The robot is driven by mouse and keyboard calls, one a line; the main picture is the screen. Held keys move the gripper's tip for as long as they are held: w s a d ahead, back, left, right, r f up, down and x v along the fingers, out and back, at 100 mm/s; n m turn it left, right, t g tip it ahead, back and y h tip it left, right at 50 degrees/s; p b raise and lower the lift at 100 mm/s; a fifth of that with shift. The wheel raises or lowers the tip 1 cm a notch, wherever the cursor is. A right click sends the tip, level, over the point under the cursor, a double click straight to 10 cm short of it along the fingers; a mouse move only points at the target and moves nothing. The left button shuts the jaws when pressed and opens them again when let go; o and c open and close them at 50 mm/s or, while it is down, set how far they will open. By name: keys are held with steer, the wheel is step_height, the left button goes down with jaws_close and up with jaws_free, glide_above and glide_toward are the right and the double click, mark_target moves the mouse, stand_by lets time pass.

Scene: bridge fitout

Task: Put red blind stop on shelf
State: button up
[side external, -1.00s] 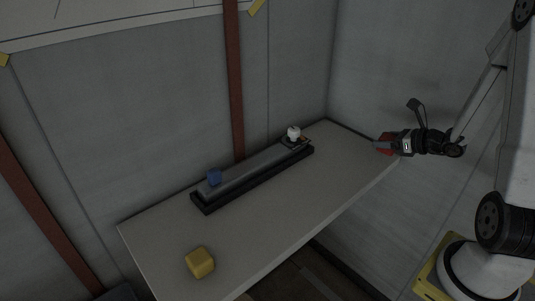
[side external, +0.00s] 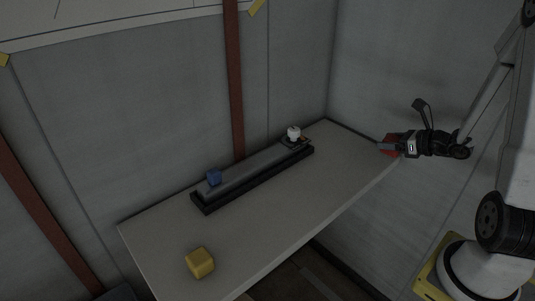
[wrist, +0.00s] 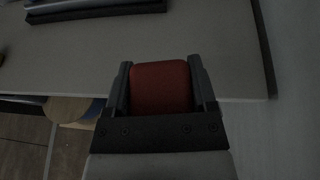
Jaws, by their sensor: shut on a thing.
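The red blind stop (wrist: 160,88) is a rounded red block held between the two fingers of my gripper (wrist: 162,84) in the wrist view. In the side view my gripper (side external: 386,146) is at the right end of the pale shelf (side external: 285,215), and the red block (side external: 388,151) shows partly behind the fingers. The gripper is shut on it. In the wrist view the block appears over the shelf's edge (wrist: 235,88). I cannot tell its height above the shelf.
A yellow block (side external: 200,262) sits front left. The shelf's right part is clear.

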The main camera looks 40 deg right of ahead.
steer(key=w+a+r+n+g+y, duration=0.1)
steer(key=w+a+n+y, duration=0.1)
steer(key=w+a, duration=0.65)
steer(key=w+a+r+n+y, duration=0.1)
steer(key=w+a+n+y, duration=0.1)
steer(key=w+a, duration=0.65)
steer(key=s+a+r+n+g+y, duration=0.2)
steer(key=a+n+g+y, duration=0.15)
steer(key=a, duration=2.35)
steer(key=w+a+f, duration=0.5)
steer(key=w+f, duration=0.4)
steer(key=w, duration=0.4)
steer(key=shift+f+t+y, duration=0.2)
steer(key=shift+t+y, duration=0.15)
